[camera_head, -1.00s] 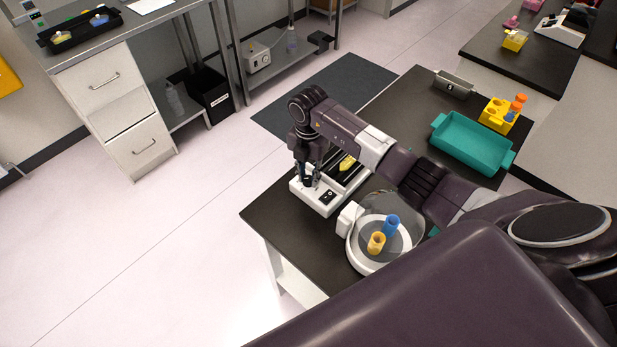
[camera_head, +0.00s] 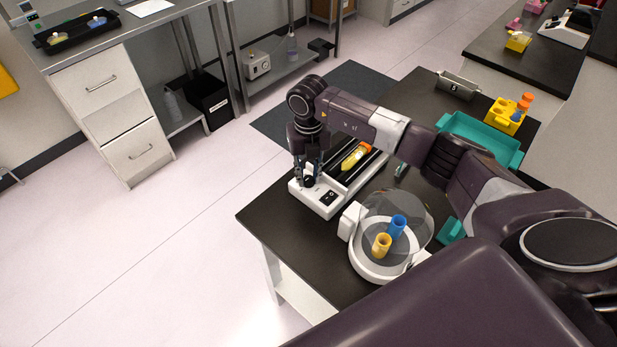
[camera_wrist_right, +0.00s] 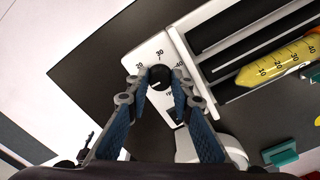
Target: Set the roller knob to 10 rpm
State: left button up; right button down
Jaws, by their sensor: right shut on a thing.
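The white roller mixer (camera_head: 325,201) stands at the left end of the black bench, with a yellow tube with an orange cap (camera_head: 357,157) lying on its rollers. Its round black knob (camera_wrist_right: 159,77) sits on a white dial face (camera_wrist_right: 150,50) marked 20, 30, 40 and rpm. A 10 mark and the knob's pointer cannot be made out. My right gripper (camera_wrist_right: 158,88) reaches down over the mixer's front end, shut on the knob with a finger on each side. It also shows in the head view (camera_head: 308,180). My left gripper is not in view.
A round centrifuge (camera_head: 369,266) with a clear lid and blue and yellow tubes stands close to the mixer. A teal tray (camera_head: 480,134), partly behind my arm, and a yellow rack (camera_head: 504,116) are farther back. Open floor lies left of the bench.

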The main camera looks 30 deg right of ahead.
jog(key=shift+r, duration=0.1)
dwell(0.4)
jog(key=c, duration=1.7)
grip_release()
